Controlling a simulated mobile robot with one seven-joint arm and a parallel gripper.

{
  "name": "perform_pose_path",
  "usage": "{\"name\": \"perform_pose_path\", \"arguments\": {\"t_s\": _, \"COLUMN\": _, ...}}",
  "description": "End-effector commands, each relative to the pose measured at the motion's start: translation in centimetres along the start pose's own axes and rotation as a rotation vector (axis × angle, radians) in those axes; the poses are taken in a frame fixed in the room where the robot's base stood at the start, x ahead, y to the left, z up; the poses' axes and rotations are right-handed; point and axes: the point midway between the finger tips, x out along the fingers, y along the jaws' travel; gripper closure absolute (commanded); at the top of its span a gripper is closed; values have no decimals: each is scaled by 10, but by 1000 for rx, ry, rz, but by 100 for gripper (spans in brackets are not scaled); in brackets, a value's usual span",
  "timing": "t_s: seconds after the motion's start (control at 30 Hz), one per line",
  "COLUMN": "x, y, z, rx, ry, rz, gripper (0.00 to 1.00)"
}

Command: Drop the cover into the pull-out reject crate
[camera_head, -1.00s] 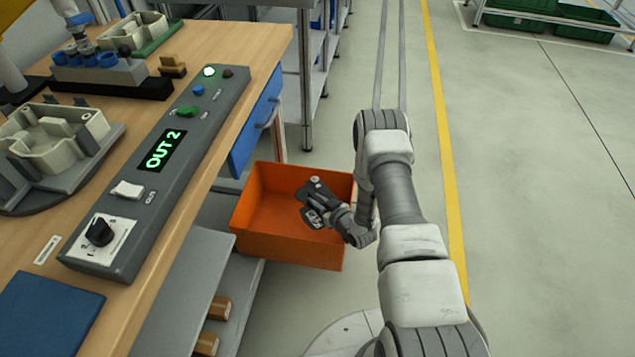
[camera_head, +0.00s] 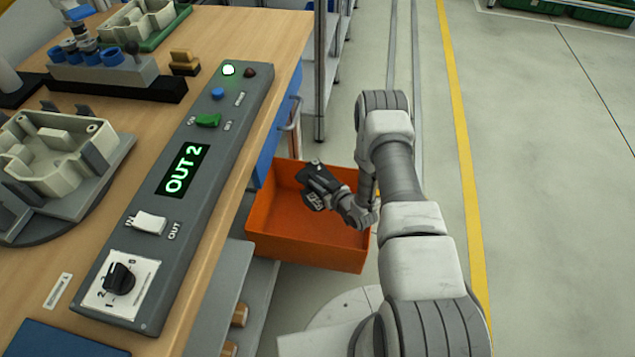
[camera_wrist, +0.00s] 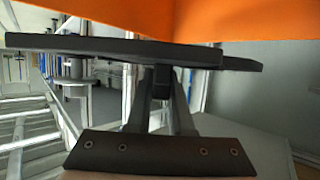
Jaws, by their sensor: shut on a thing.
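The cover is a dark grey flat plate (camera_wrist: 110,47), seen nearly edge-on across the wrist view. My gripper (camera_wrist: 163,78) is shut on it near its middle. In the head view my gripper (camera_head: 316,190) is over the orange reject crate (camera_head: 305,245), within its outline near the back. There the dark cover and the dark gripper are hard to tell apart. The crate is pulled out beside the bench, and its open top faces up. Orange crate wall (camera_wrist: 230,18) fills the top of the wrist view. The gap between cover and crate floor cannot be judged.
The wooden bench (camera_head: 262,60) is on the left, with a grey control panel (camera_head: 150,235) reading OUT 2. A blue drawer front (camera_head: 277,135) is just behind the crate. A grey shelf (camera_head: 218,300) lies below the bench edge. Open floor (camera_head: 540,200) is on the right.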

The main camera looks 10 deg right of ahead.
Motion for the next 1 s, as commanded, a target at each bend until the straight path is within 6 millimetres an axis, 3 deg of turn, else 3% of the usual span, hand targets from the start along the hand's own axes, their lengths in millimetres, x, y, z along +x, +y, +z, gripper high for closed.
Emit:
{"name": "perform_pose_path", "arguments": {"t_s": 0.6, "x": 22, "y": 0, "z": 53, "rx": 0, "ry": 0, "rz": 0, "gripper": 100}}
{"name": "perform_pose_path", "arguments": {"t_s": 0.93, "x": 23, "y": 0, "z": 54, "rx": 0, "ry": 1, "rz": 0, "gripper": 100}}
{"name": "perform_pose_path", "arguments": {"t_s": 0.97, "x": 23, "y": 0, "z": 55, "rx": 0, "ry": 1, "rz": 0, "gripper": 75}}
{"name": "perform_pose_path", "arguments": {"t_s": 1.0, "x": 23, "y": 0, "z": 55, "rx": 0, "ry": 1, "rz": 0, "gripper": 68}}
